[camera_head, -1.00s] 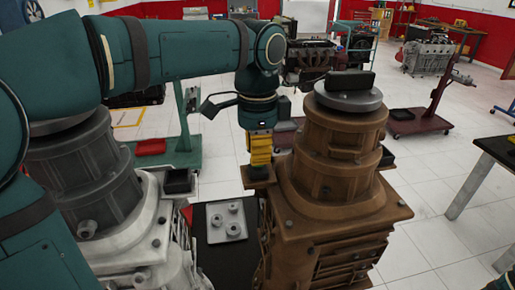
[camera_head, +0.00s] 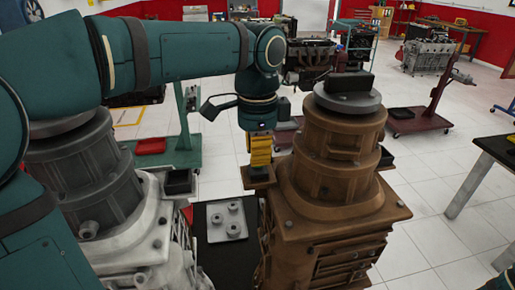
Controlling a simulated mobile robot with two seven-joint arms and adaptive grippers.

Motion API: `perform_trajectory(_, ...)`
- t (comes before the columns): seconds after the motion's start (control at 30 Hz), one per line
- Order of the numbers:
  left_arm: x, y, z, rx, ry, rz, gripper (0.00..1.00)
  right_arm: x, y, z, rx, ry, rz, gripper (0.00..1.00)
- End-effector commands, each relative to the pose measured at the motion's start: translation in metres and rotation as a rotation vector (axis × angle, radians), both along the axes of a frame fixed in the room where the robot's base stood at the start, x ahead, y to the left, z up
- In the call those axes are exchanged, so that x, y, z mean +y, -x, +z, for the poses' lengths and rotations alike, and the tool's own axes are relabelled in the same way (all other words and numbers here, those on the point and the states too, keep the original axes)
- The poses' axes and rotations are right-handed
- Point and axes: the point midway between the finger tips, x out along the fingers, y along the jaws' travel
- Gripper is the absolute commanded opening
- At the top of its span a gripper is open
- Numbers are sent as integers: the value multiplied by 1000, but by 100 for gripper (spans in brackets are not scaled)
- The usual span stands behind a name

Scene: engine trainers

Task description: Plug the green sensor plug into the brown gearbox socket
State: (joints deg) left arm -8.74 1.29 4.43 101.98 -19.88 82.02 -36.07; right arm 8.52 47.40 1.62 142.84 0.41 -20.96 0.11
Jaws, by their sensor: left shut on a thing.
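The brown gearbox (camera_head: 330,150) stands upright right of centre. Its brown socket (camera_head: 258,180) juts out at its left side as a small block. My left gripper (camera_head: 260,153), with yellow fingers, points straight down directly over this socket and is shut. The fingers hide what they hold, so the green of the sensor plug does not show. The fingertips are at the socket's opening; I cannot tell how deep the plug sits. My right gripper is not in view.
A grey gearbox (camera_head: 75,165) stands at the left with a black socket (camera_head: 179,182) on its right side. A grey plate with three round posts (camera_head: 226,221) lies on a dark surface between the gearboxes. A dark table (camera_head: 497,150) is at the right edge.

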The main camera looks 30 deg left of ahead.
Motion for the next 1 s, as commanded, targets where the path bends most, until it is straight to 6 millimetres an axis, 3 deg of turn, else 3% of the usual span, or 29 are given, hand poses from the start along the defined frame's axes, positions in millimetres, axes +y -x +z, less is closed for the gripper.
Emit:
perform_trajectory(0.97,0,0,-12,-1,0,0,0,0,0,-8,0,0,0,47)
perform_trajectory(1.0,0,0,-12,-1,0,0,30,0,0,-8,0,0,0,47)
